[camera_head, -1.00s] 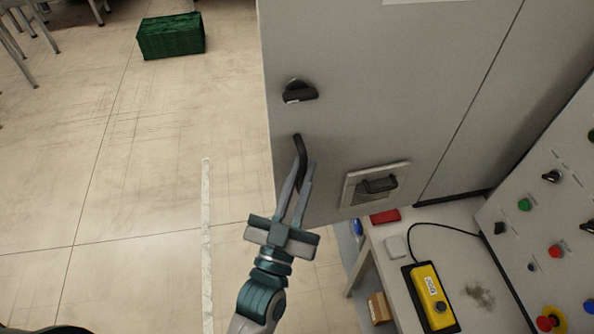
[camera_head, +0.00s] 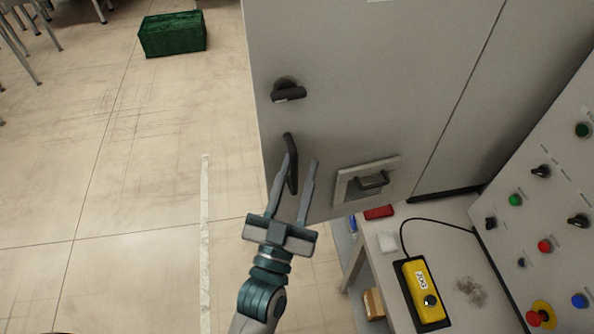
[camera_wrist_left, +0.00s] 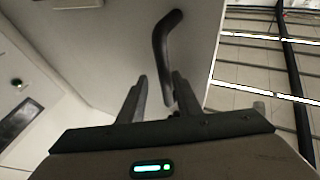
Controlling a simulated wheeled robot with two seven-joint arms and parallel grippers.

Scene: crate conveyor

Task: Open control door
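The grey control door (camera_head: 350,90) is the large cabinet panel in the middle of the head view. Its slim black bar handle (camera_head: 291,150) stands out near its lower left part; the handle also shows in the left wrist view (camera_wrist_left: 162,45). My left gripper (camera_head: 301,160) is open at the handle. My right gripper is out of view.
A black knob (camera_head: 288,91) and a recessed latch (camera_head: 366,181) are on the door. At the right are a bench (camera_head: 450,255) with a yellow control box (camera_head: 425,285) and a sloped button panel (camera_head: 555,200). A green crate (camera_head: 172,34) lies on open floor at the left.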

